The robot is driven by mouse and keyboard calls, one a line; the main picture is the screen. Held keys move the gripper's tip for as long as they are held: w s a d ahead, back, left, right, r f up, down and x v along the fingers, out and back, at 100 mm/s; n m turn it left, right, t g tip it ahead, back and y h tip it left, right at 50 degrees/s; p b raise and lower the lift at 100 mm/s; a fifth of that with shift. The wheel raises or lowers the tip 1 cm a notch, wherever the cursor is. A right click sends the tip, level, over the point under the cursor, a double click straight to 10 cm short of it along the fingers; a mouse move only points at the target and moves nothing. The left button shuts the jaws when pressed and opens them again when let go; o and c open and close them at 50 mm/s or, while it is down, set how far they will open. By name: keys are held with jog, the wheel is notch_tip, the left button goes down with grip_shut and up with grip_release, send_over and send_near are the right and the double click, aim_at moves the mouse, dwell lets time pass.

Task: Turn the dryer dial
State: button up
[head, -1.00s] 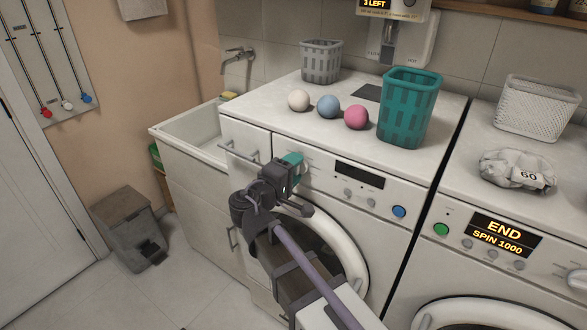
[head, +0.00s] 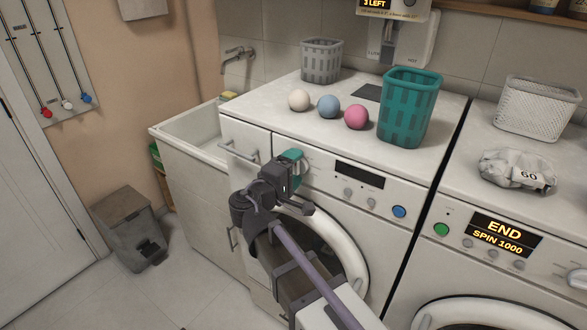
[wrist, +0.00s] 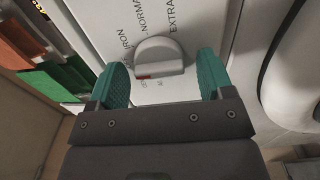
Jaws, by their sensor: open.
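The dryer (head: 325,190) is the left machine, with a dark blank display on its front panel. Its dial (wrist: 158,56) is a round light-grey knob with a raised grip bar and a red mark at its lower left in the wrist view. Labels around it include IRON, NORMAL and EXTRA; others are partly covered. My gripper (wrist: 163,72) is open, one teal fingertip on each side of the dial, with visible gaps on both sides. In the head view my gripper (head: 292,157) is at the panel's left end and covers part of the dial.
A teal basket (head: 408,108), a pink ball (head: 356,117), a blue ball (head: 328,106) and a white ball (head: 299,100) stand on the dryer top. A washer (head: 450,205) showing END stands at right. A drawer handle (head: 238,153) sticks out left of my gripper.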

jog(key=v, duration=1)
jog(key=shift+s+a, duration=0.2)
jog(key=shift+s, duration=0.15)
